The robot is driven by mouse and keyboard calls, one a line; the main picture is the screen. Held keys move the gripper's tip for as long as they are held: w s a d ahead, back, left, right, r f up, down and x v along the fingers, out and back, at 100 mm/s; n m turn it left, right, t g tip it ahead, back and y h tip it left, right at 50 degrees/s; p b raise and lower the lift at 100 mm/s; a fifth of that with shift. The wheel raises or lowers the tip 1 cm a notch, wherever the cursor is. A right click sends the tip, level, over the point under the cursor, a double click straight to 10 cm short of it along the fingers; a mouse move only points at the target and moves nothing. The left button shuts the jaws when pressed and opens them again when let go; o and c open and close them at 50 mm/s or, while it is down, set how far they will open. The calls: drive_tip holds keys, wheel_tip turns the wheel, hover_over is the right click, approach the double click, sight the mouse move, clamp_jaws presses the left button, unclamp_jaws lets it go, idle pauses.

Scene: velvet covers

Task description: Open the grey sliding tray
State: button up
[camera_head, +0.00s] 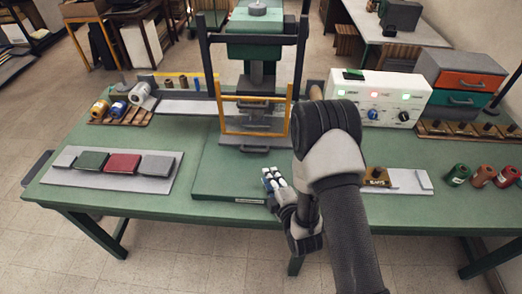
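A press stands in the middle of the green bench, with a yellow guard frame (254,133) across its front. A flat grey piece with a low front handle (254,149) lies at the foot of the press, behind and below the guard; it appears to be the grey sliding tray (252,141). How far it is out is hard to tell. My gripper (274,183) is low over the front of the bench, in front of and slightly right of the tray, apart from it. Small white and blue parts show at its tip; its finger opening is unclear.
Left is a grey board (65,160) with green, red and grey blocks, and a rack of spools (122,110). Right are a white control box (378,98), a grey drawer cabinet (462,70) and several spools (480,176). The green base before the press is clear.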

sight(255, 160)
drive_tip(key=shift+s+f+n+t, duration=0.3)
drive_tip(key=shift+s+f+n, duration=0.15)
drive_tip(key=shift+s, duration=0.4)
drive_tip(key=shift+y, duration=0.3)
drive_tip(key=b+x, duration=0.3)
drive_tip(key=x, duration=1.4)
drive_tip(key=shift+w+f, duration=0.1)
drive_tip(key=shift+w, duration=0.05)
clamp_jaws()
